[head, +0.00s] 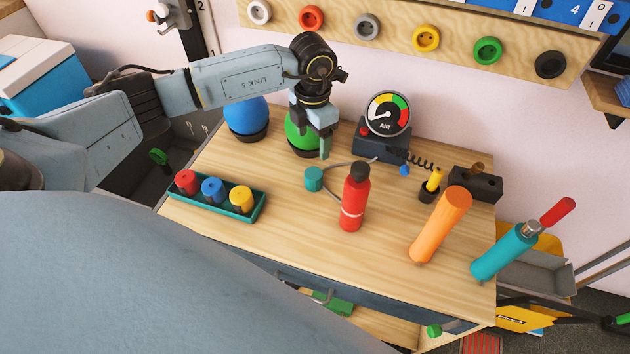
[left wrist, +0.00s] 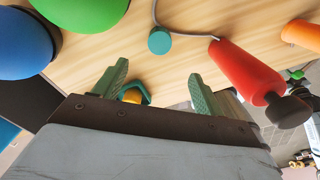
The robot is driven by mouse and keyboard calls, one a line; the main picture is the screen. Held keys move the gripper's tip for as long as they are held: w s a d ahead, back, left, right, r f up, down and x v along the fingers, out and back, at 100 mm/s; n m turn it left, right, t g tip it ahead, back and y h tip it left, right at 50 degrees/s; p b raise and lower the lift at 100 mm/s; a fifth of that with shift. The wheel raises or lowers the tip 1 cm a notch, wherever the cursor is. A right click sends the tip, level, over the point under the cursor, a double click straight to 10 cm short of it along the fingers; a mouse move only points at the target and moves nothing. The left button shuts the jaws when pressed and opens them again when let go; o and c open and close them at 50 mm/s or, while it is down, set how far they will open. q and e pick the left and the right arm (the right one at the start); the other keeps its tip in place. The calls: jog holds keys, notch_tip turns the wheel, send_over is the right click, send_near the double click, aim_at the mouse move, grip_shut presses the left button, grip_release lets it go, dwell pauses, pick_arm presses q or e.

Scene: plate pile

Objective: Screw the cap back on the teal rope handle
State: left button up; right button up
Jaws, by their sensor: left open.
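A teal handle (head: 500,252) stands tilted at the right front corner of the table. It has a metal collar at its top end, with a red piece (head: 557,212) beyond it. A small round teal cap (head: 314,179) lies on the table, with a grey cord curving from beside it behind the red bottle. The cap also shows in the left wrist view (left wrist: 159,41), ahead of the fingers. My left gripper (head: 314,143) points down in front of the green ball, behind and above the cap. In the left wrist view (left wrist: 155,92) its fingers are apart and empty. My right gripper does not show.
A red bottle (head: 353,205) and an orange handle (head: 440,228) stand between cap and teal handle. The green ball (head: 302,134), blue ball (head: 245,116), gauge (head: 387,114) and black block (head: 475,184) are behind. A teal tray (head: 256,212) of coloured pieces sits left.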

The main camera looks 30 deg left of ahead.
pick_arm(q)
jog(key=b, duration=0.2)
send_over(311, 174)
jog(key=f, duration=0.7)
jog(key=shift+w+d+f, duration=0.15)
jog(key=shift+d+f, duration=0.1)
jog(key=shift+f, duration=0.35)
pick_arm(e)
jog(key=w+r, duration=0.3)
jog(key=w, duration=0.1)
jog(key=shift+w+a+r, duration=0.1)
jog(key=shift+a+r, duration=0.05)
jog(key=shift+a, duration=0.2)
pick_arm(q)
jog(key=f, duration=0.2)
jog(key=f+b, duration=0.1)
jog(key=f, duration=0.1)
jog(key=shift+s+a+f, duration=0.15)
jog(key=shift+s+f, duration=0.05)
jog(key=shift+f, duration=0.4)
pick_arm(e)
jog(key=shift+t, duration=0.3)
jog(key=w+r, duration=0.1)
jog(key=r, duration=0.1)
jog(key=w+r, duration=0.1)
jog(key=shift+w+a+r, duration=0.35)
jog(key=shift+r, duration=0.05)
pick_arm(q)
jog(key=c, duration=1)
